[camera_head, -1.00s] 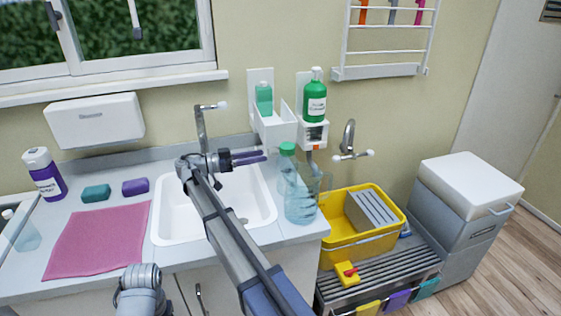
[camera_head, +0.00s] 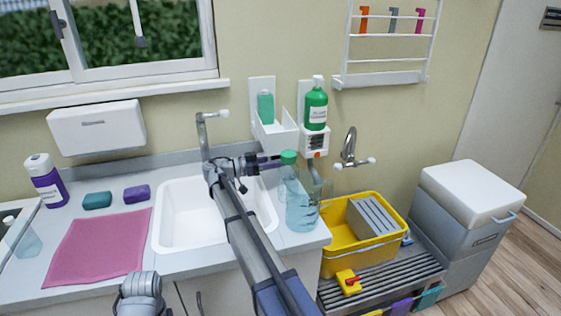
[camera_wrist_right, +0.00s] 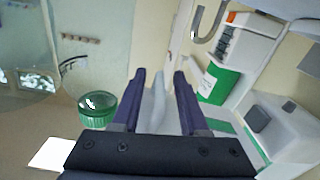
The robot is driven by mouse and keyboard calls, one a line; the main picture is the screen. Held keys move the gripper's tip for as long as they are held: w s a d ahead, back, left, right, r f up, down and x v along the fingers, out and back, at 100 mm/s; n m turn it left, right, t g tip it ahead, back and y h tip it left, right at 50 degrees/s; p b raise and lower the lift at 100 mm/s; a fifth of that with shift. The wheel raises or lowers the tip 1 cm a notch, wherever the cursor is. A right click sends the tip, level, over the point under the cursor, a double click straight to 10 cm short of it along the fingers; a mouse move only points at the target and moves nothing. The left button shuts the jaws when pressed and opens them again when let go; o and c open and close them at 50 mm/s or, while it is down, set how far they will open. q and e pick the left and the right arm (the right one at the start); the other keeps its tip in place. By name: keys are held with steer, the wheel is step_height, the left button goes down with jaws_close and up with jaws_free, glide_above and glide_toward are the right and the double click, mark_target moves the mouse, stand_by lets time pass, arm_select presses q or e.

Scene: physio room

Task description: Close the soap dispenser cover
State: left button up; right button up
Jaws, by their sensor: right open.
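The soap dispenser is a white wall unit holding a teal bottle (camera_head: 265,107). Its white cover (camera_head: 276,135) is tipped forward and down, away from the wall plate. A second white wall unit (camera_head: 314,142) to its right carries a green bottle (camera_head: 316,105). My right gripper (camera_head: 264,163) is low in front of the open cover, apart from it, near a green-capped clear bottle. In the right wrist view its dark fingers (camera_wrist_right: 158,88) are spread with nothing held. A white box with a dark square (camera_wrist_right: 285,128) shows at right there. My left gripper is out of view.
The green-capped bottle (camera_head: 289,158) and a clear jug (camera_head: 303,208) stand at the counter's right end, close to my right gripper. The tap (camera_head: 203,130) rises just left of it. A wall tap (camera_head: 350,148) hangs above the yellow tub (camera_head: 334,262).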

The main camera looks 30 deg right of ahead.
jaws_close()
stand_by(1.4)
